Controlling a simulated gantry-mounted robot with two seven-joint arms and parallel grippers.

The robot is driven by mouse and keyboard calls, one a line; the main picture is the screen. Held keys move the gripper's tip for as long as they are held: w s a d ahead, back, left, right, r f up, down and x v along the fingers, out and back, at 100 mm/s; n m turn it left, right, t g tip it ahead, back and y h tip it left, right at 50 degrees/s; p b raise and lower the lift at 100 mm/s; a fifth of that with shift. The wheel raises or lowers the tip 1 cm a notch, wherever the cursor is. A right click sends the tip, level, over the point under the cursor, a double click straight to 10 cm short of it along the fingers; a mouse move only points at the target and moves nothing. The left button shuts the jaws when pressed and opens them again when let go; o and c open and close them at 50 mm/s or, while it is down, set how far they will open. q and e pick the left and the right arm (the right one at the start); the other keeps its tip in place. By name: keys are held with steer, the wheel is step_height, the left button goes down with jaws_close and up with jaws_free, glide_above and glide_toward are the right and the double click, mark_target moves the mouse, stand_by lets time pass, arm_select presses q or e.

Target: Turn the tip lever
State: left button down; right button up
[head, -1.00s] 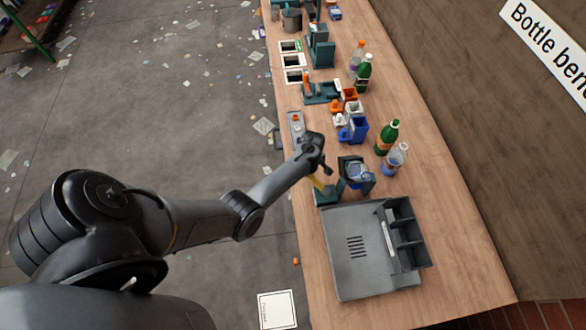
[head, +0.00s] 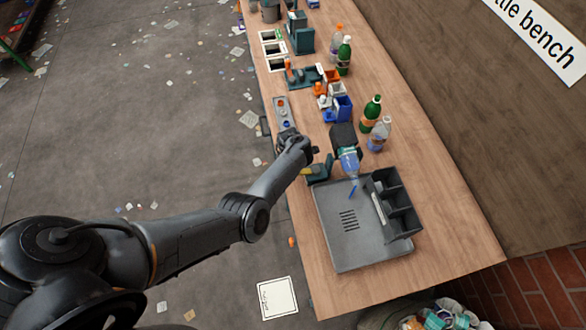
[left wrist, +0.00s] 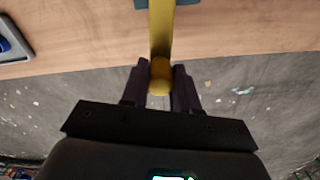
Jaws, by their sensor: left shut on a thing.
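The yellow tip lever (head: 307,171) shows beside the tipping stand (head: 321,167) on the bench. In the left wrist view the lever (left wrist: 161,35) ends in a round yellow knob (left wrist: 160,78) between my two dark fingers. My left gripper (head: 310,153) is shut on this lever; it also fills the middle of the left wrist view (left wrist: 160,88). The dark cradle (head: 343,136) is tilted, and a clear bottle (head: 349,162) in it points downward. Blue liquid (head: 353,189) shows below its mouth, over the grey tray. My right gripper is not in view.
The grey tray (head: 345,248) with a slotted drain stands in front of the cradle, with a dark divided bin (head: 405,225) at its right. A green bottle (head: 371,114) and a clear bottle (head: 380,134) stand behind. Small coloured bins (head: 343,108) are further along.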

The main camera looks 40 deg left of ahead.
arm_select(q)
steer(key=shift+s+d+n, duration=0.35)
steer(key=shift+d+n, duration=0.15)
steer(key=shift+n, duration=0.1)
steer(key=shift+s+d+n, duration=0.25)
steer(key=shift+d+n, duration=0.1)
steer(key=shift+n, duration=0.15)
steer(key=shift+f, duration=0.1)
steer(key=c, duration=0.8)
jaws_free()
steer(key=shift+c, duration=0.2)
step_height(320, 180, up, 11)
steer(key=p, duration=0.3)
